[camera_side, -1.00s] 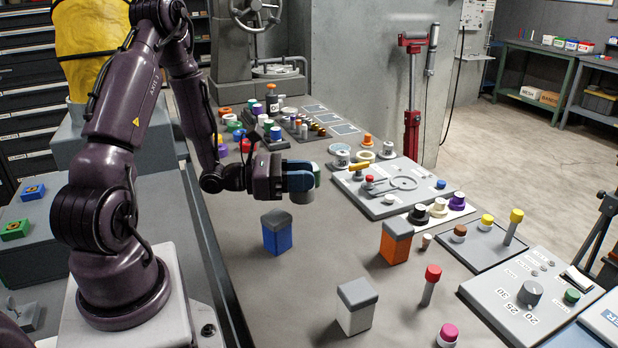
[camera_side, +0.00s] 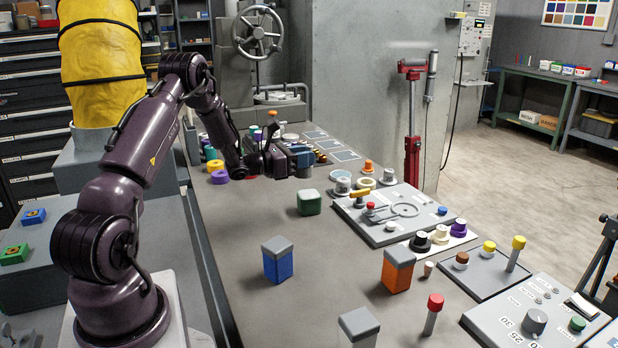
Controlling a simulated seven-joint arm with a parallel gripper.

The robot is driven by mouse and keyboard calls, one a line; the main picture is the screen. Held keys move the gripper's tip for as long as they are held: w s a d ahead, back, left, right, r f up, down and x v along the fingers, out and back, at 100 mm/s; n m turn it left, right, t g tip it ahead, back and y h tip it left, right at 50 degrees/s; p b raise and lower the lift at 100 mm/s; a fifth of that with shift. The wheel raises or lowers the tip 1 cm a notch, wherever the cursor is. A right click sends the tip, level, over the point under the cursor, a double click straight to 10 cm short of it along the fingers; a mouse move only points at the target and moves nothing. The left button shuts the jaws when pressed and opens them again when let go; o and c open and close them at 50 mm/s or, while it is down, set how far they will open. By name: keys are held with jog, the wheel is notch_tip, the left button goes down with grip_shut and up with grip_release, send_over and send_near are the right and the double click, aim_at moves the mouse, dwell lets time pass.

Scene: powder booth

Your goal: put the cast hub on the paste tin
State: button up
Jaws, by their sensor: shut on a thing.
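My gripper (camera_side: 302,158) is over the back part of the bench, seen from the side. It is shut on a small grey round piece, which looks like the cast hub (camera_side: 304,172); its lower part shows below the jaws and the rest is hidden. A green rounded block-like thing (camera_side: 309,203) stands on the bench in front of the gripper, apart from it. I cannot tell for sure which thing is the paste tin.
Purple (camera_side: 219,177) and yellow (camera_side: 215,165) rings lie left of my gripper. A blue box (camera_side: 277,264) and an orange box (camera_side: 397,275) stand nearer. A grey panel (camera_side: 375,232) lies to the right. The bench between the blue box and the rings is clear.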

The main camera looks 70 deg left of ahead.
jog(key=f, duration=0.1)
jog(key=w+a+f, duration=0.2)
jog(key=shift+w+f, duration=0.2)
jog(key=shift+f, duration=0.1)
jog(key=shift+w+f, duration=0.15)
jog(key=shift+f, duration=1.55)
jog(key=o, duration=1)
jog(key=shift+f, duration=0.15)
jog(key=shift+o, duration=0.2)
